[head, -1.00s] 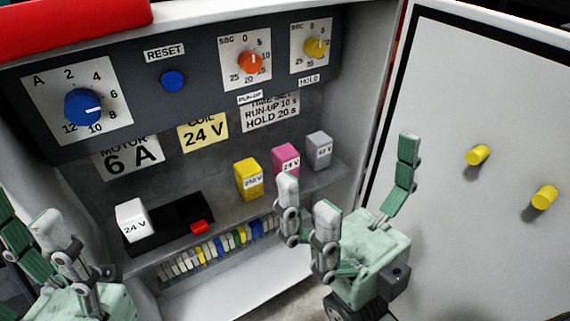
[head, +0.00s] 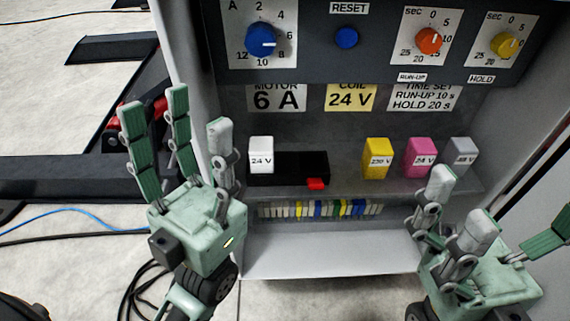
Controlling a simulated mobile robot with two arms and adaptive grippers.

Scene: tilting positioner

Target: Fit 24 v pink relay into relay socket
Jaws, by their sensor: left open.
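The pink relay (head: 421,151), labelled 24 V, stands upright on the cabinet shelf between a yellow and a grey relay. A black socket block (head: 292,165) with a red lever (head: 317,184) is on the shelf's left part. A white relay (head: 261,153), labelled 24 V, stands at the block's left end; its seating is hidden. My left gripper (head: 187,113) is open and empty, left of the cabinet interior. My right gripper (head: 490,215) has its fingers spread with nothing between them, in front of and below the pink and grey relays.
A yellow relay (head: 377,158), labelled 250 V, and a grey relay (head: 460,155) flank the pink one closely. A control panel with a blue knob (head: 261,40) is above. A terminal strip (head: 320,209) runs below the shelf. Cables (head: 70,217) lie on the floor at left.

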